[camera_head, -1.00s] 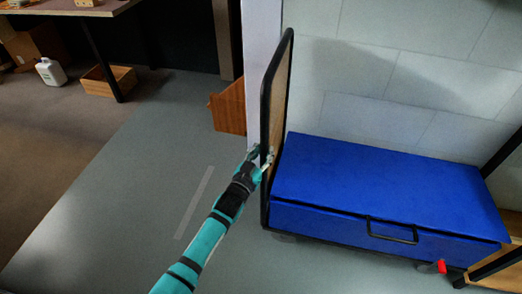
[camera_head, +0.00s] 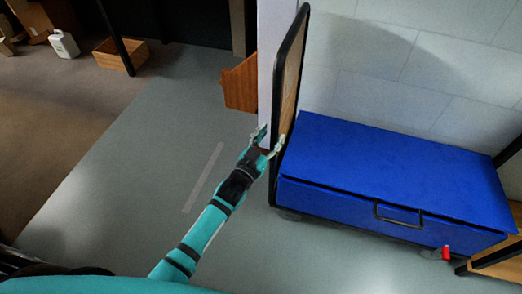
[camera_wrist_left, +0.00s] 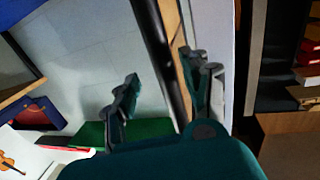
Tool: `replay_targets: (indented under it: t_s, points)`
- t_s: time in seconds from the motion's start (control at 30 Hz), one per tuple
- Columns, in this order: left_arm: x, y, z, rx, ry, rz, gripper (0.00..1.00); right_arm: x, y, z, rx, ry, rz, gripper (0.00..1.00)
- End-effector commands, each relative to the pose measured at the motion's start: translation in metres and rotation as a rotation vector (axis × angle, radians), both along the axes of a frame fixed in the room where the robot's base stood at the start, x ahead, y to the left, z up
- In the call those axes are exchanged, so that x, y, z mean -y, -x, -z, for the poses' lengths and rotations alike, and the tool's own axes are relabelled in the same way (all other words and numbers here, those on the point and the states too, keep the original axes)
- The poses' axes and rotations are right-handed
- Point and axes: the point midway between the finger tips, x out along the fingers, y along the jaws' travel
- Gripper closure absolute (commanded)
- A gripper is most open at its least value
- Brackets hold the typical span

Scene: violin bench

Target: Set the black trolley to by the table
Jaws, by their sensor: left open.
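The black trolley (camera_head: 304,40) stands against a pale wall, with an upright black tubular frame around a tan panel at its left end. A blue box-like body (camera_head: 400,165) with a black handle fills its low part. My left gripper (camera_head: 270,142) is open at the left edge of the upright frame, one fingertip overlapping the frame in the head view. In the left wrist view, the black bar (camera_wrist_left: 168,50) runs between the two open fingers (camera_wrist_left: 160,95). I cannot tell whether they touch it. My right gripper is not in view.
A wooden box (camera_head: 240,84) stands behind the trolley's left end. A wooden crate (camera_head: 121,55) and a white jug (camera_head: 64,44) are at the far left. Wooden furniture (camera_head: 498,262) sits close to the trolley's right end. The grey floor to the left is clear.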

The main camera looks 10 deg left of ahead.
Motion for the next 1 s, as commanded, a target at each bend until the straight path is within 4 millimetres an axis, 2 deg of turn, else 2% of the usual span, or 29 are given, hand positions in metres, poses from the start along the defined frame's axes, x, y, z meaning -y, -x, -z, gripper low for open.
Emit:
replay_targets:
  t_s: [0.03, 0.2, 0.4, 0.57, 1.0]
  points:
    - [-0.004, 0.013, 0.002, -0.004, -0.002, 0.000, 0.52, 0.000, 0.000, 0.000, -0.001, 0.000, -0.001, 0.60]
    - [-0.013, 0.047, 0.002, -0.004, 0.000, 0.000, 0.52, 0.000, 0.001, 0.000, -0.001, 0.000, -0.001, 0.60]
    - [-0.020, 0.074, 0.002, -0.004, 0.001, 0.001, 0.52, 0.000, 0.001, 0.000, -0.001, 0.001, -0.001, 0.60]
    - [-0.022, 0.081, 0.001, -0.004, 0.000, 0.001, 0.52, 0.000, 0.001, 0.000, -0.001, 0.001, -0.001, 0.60]
    - [-0.022, 0.081, 0.001, -0.003, 0.001, 0.001, 0.52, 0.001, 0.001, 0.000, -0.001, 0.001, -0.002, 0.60]
